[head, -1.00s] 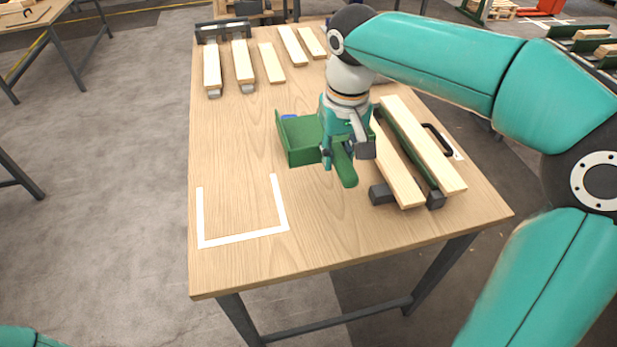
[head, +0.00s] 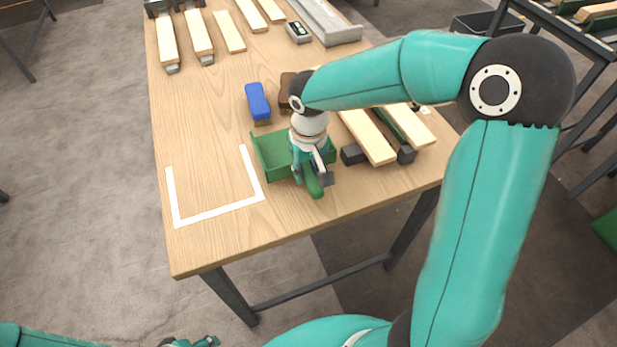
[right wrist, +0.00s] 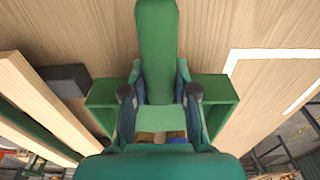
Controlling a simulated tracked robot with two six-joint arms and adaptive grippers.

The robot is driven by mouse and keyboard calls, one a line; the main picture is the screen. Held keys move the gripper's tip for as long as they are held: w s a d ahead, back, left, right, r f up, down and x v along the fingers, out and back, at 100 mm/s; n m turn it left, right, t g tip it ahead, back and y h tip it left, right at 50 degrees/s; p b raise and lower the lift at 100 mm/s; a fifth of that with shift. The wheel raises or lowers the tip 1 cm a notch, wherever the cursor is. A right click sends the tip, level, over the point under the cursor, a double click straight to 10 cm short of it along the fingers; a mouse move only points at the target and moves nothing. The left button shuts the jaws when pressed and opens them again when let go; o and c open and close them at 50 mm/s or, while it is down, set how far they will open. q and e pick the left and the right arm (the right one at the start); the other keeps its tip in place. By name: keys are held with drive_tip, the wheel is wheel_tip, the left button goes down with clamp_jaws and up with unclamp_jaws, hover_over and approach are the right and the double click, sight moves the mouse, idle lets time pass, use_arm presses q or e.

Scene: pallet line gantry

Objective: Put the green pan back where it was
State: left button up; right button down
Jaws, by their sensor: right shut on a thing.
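The green pan (head: 273,148) is a dustpan with a box-shaped body and a stubby handle pointing toward the table's front edge. My right gripper (head: 313,178) is shut on its handle, which also fills the middle of the right wrist view (right wrist: 157,50). I cannot tell whether the pan touches the table. A white taped outline (head: 218,216), open at the far side, lies empty left of the pan. My left gripper (head: 195,342) shows only in part at the bottom edge of the head view, too little to tell its state.
A blue-topped brush (head: 257,101) and a brown block (head: 287,90) lie behind the pan. Planks on a green holder with dark feet (head: 366,138) stand close to its right. Several planks (head: 198,35) lie at the back. The wooden table (head: 200,120) is clear on the left.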

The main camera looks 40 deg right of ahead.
wheel_tip(320, 180, down, 4)
drive_tip(key=shift+r, duration=0.15)
drive_tip(key=c, duration=0.9)
unclamp_jaws()
drive_tip(key=r, duration=0.8)
drive_tip(key=s+r, duration=0.1)
drive_tip(key=r, duration=0.3)
drive_tip(key=shift+a, duration=0.1)
